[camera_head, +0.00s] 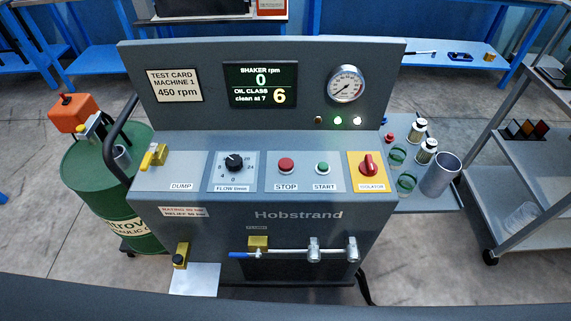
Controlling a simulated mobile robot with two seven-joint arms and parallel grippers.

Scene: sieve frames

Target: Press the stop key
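The stop key (286,165) is a round red button on the sloped panel of the grey machine (225,222), above a label reading STOP. The green start key (322,168) sits to its right, above a START label. The display (260,85) reads SHAKER rpm 0, OIL CLASS 6, clean at 7. Nothing covers the stop key. Neither of my grippers shows in the head view.
A black flow knob (234,162) and a yellow dump lever (154,156) lie left of the stop key; a red isolator knob (369,165) lies right. A green drum (98,190) stands at left. A side shelf (425,203) holds jars and a metal cup (441,174).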

